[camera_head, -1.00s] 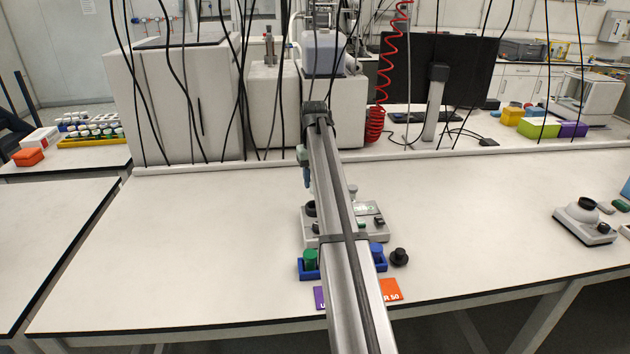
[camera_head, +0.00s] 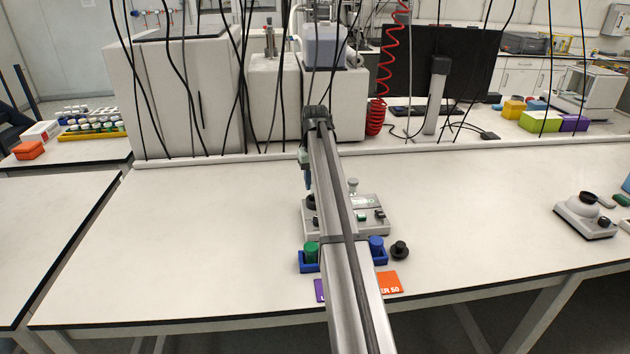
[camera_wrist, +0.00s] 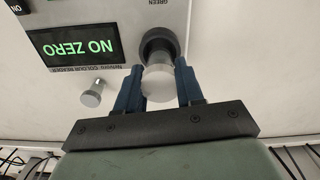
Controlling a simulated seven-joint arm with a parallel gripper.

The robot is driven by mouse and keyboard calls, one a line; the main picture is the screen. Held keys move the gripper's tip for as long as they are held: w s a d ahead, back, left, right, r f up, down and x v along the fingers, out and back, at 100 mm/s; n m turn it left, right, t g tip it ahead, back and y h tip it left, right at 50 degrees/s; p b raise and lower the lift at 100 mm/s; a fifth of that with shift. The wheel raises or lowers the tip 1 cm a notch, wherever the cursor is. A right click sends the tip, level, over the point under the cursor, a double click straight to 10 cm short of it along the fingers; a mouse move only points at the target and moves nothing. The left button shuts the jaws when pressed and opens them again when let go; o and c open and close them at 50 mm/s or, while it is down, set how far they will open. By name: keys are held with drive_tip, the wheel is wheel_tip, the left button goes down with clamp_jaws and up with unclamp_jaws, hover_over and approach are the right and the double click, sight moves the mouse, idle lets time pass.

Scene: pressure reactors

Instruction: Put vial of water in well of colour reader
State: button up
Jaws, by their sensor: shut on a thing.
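The colour reader (camera_head: 378,228) is a pale box behind the blue rack, partly hidden by my arm. In the wrist view the reader (camera_wrist: 125,14) has a lit display (camera_wrist: 75,45) with "NO ZERO", upside down. Its dark round well (camera_wrist: 160,42) lies just beyond my fingertips. My gripper (camera_wrist: 160,84) is shut on the vial of water (camera_wrist: 158,84), whose pale round top shows between the blue fingers. The vial overlaps the well's near edge in this view; I cannot tell whether it is in or above it. In the head view my gripper (camera_head: 308,182) is over the reader's left side.
A small silver knob-like piece (camera_wrist: 95,92) stands by the reader. The blue rack (camera_head: 308,267) holds a green-capped vial (camera_head: 312,250) and a blue-capped vial (camera_head: 376,245). A black cap (camera_head: 399,250) sits to its right. The bench left is clear.

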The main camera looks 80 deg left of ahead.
drive_tip(key=shift+f, duration=0.15)
drive_tip(key=shift+f, duration=1.5)
drive_tip(key=shift+f, duration=0.2)
idle(0.3)
drive_tip(key=o, duration=1.6)
drive_tip(key=shift+r, duration=3.55)
drive_tip(key=shift+w, duration=0.1)
